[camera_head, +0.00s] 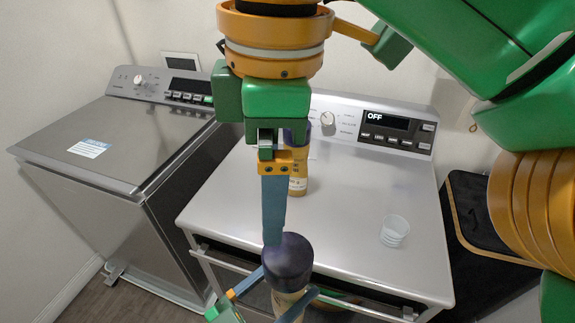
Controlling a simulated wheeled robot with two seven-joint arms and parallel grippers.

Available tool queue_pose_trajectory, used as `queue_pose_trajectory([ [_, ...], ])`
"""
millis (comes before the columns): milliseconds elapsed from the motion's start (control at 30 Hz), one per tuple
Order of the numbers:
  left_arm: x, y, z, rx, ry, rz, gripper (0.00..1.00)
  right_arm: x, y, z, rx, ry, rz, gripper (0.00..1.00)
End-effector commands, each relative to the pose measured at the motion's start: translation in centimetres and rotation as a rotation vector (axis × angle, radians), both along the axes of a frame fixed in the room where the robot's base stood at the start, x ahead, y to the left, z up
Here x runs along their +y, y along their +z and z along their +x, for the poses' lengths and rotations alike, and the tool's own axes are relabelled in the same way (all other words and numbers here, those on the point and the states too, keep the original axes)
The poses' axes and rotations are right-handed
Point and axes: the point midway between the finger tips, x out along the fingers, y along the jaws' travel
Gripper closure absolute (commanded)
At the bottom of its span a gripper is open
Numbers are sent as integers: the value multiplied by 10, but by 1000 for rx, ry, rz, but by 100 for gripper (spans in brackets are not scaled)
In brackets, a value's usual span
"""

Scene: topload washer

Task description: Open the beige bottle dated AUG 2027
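A beige bottle (290,302) with a dark purple cap (288,262) is in front of the right machine's front edge, at the bottom of the head view. The cap sits on it. My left gripper (274,292) comes in from the bottom left, with its blue fingers on both sides of the bottle below the cap, holding it. My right gripper (273,240) points down from above, its fingertip at the cap's back left edge; its fingers overlap in view, so their opening is unclear. A second beige bottle (298,186) with a purple cap stands on the machine, partly hidden behind my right gripper. No date is readable.
The right machine (350,215) has a panel display reading OFF. A small clear cup (395,231) stands on its right side. A washer (110,140) with a closed lid stands left. A dark box-like item (490,225) is at the right. Much of the right machine's top is clear.

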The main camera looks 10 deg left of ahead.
Motion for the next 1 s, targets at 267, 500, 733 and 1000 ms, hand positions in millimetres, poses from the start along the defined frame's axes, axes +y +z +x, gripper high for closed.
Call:
queue_pose_trajectory([
  [267,0,1,0,-3,0,-3,100,-12,-18,-6,39,-2,-85,0],
  [500,0,1,0,-3,0,-3,100,-12,-61,-4,18,-9,-70,0],
  [733,0,2,0,-3,0,-3,100,-12,-107,-4,18,-12,-69,0],
  [1000,0,1,0,-3,0,-3,100,-11,-121,-4,17,-12,-67,0],
])
